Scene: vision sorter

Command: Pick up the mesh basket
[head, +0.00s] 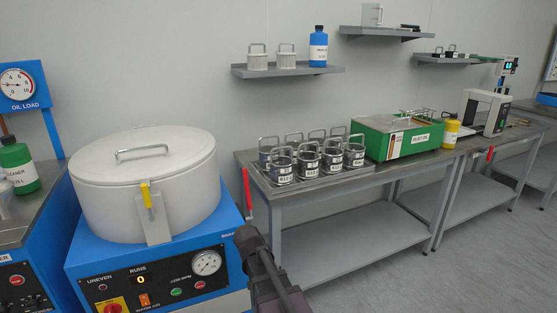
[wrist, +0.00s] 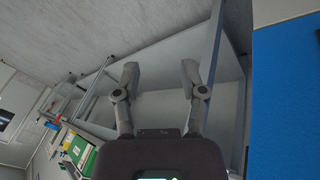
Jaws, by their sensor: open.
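No thing that I can clearly tell as a mesh basket shows. Several metal pots (head: 307,161) with wire handles and white labels stand in rows on a tray (head: 320,181) on the workbench; whether any of them is mesh is too small to tell. My gripper (wrist: 160,72) is open and empty in the wrist view, its two fingers apart over the bench's lower shelf and the floor. In the head view, a dark part of my arm shows at the bottom middle, in front of the bench and to the right of the blue machine.
A white lidded drum (head: 150,205) sits on a blue machine (head: 215,285) at left, its lid closed. A green box (head: 380,140), a yellow bottle (head: 451,131) and a white device (head: 486,112) stand further right. The bench's lower shelf (head: 350,232) is bare.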

